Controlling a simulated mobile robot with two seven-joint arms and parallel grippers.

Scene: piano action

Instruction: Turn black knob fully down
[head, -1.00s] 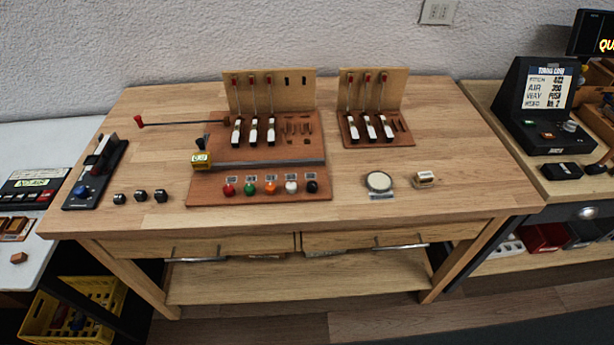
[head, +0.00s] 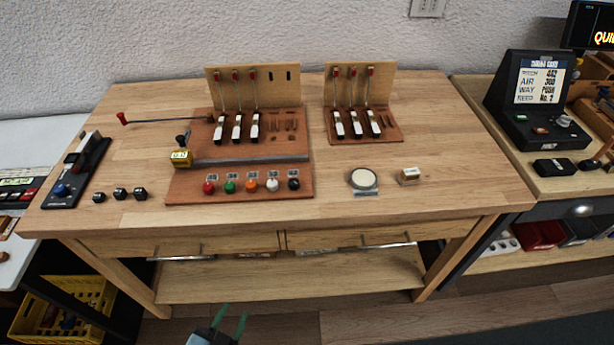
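The black knob (head: 293,184) is the rightmost in a row of coloured knobs along the front of the reddish-brown board (head: 240,195) on the wooden bench. A small label plate sits just behind it. Its exact turn position is too small to tell. My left gripper (head: 231,315) shows at the bottom edge with two green fingers apart and nothing between them. It is well in front of the bench and below the knob, touching nothing. My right gripper is not in view.
White (head: 272,185), orange (head: 251,186), green (head: 230,187) and red (head: 209,188) knobs stand left of the black one. A round dial (head: 364,179) lies to the right. Two drawers (head: 185,245) are under the bench top.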

